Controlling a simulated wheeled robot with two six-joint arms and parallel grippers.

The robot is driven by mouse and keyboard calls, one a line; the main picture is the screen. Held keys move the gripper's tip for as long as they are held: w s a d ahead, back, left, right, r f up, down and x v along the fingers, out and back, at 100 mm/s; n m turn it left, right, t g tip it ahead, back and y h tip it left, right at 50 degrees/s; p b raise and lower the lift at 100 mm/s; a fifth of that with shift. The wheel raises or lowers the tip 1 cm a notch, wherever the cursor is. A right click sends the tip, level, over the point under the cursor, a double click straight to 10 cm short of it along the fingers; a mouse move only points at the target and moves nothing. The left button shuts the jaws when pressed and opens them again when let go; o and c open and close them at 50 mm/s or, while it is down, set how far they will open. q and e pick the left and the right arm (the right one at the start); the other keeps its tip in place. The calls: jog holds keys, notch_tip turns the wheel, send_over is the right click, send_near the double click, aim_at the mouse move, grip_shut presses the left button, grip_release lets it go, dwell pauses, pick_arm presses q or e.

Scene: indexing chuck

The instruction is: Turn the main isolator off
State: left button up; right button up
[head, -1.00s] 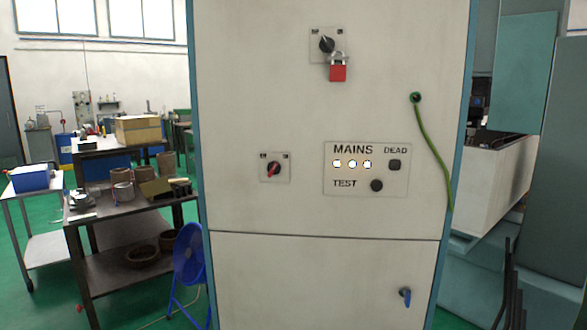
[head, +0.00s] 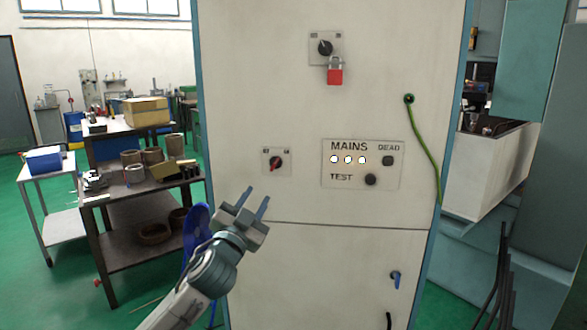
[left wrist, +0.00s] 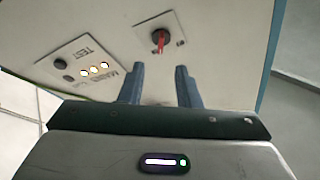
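A rotary switch with a red handle (head: 275,163) sits on a small plate on the cabinet front; it also shows in the left wrist view (left wrist: 159,40). A second rotary switch with a black knob (head: 325,48) is higher up, with a red padlock (head: 335,75) hanging at it. The MAINS panel (head: 363,182) has three lit white lamps (head: 348,160). I cannot read the plate labels. My left gripper (head: 253,196) is open and empty, below and left of the red-handled switch, apart from it. My right gripper is not in view.
A dark workbench (head: 140,205) is at left.

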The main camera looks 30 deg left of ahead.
aim_at(274, 165)
pick_arm(q)
jog(key=p+x, duration=0.1)
jog(key=x, duration=0.2)
jog(key=p+x, duration=0.2)
jog(key=x, duration=0.1)
jog(key=r+p+x, duration=0.1)
jog(key=p+x, duration=0.1)
jog(key=x, duration=0.1)
jog(key=shift+w+d+r, duration=0.15)
jog(key=shift+w, duration=0.1)
jog(key=shift+w+p, duration=0.4)
jog(key=shift+w, duration=0.2)
grip_shut()
